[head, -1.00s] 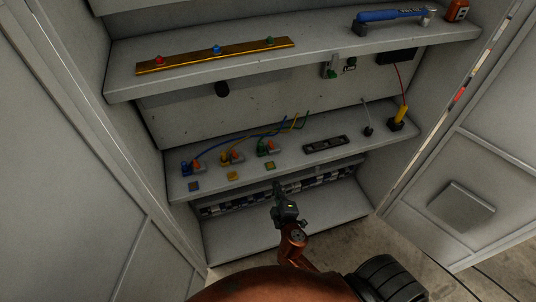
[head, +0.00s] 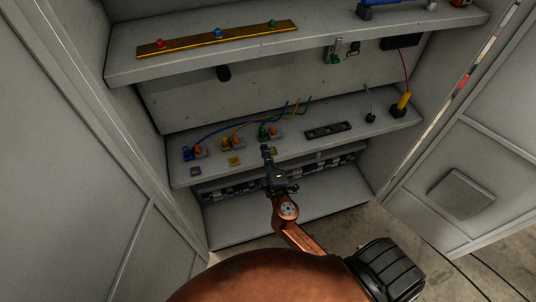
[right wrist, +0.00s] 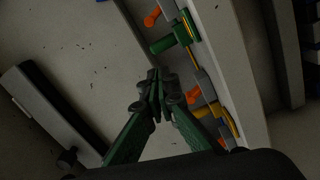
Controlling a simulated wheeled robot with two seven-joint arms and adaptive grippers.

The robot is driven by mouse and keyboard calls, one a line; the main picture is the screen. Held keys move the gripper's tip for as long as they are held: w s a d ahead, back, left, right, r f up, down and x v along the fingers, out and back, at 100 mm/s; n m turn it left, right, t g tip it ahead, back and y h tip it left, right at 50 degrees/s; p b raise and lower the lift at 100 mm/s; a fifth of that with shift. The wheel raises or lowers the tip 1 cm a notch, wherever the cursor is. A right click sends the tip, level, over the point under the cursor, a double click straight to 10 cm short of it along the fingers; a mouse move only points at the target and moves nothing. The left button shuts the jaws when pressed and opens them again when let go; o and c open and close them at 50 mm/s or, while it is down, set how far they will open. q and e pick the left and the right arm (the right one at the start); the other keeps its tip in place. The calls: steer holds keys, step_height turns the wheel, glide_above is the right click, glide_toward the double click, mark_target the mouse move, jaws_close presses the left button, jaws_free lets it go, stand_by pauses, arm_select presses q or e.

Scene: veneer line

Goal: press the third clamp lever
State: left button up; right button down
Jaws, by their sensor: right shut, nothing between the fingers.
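Three clamps stand in a row on the middle shelf, each with an orange lever: the blue one (head: 188,153), the yellow one (head: 227,143) and the green third one (head: 263,132). The third clamp's orange lever (head: 276,132) is right of its green part, and the lever also shows at the top of the right wrist view (right wrist: 152,16). My right gripper (head: 265,149) is shut and empty, just in front of the third clamp, appearing apart from it. In the right wrist view its fingertips (right wrist: 158,78) are together below the green part (right wrist: 168,43). My left gripper is out of view.
A dark slotted strip (head: 328,130) lies right of the clamps. A yellow-and-black plug (head: 401,106) stands at the shelf's right end. The upper shelf (head: 130,66) overhangs, carrying a brass bar (head: 200,41). Cabinet doors flank both sides.

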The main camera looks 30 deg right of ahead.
mark_target(273, 131)
steer(key=x, duration=0.5)
steer(key=shift+w+d+r, duration=0.1)
steer(key=shift+w, duration=0.2)
steer(key=shift+s+d+f, duration=0.1)
steer(key=shift+d+f, duration=0.1)
steer(key=shift+d, duration=0.45)
steer(key=shift+w+d+f, duration=0.1)
steer(key=shift+d+f, duration=0.1)
steer(key=shift+d, duration=0.45)
steer(key=shift+s+d+f, duration=0.1)
steer(key=shift+d+f, duration=0.1)
steer(key=shift+d, duration=0.45)
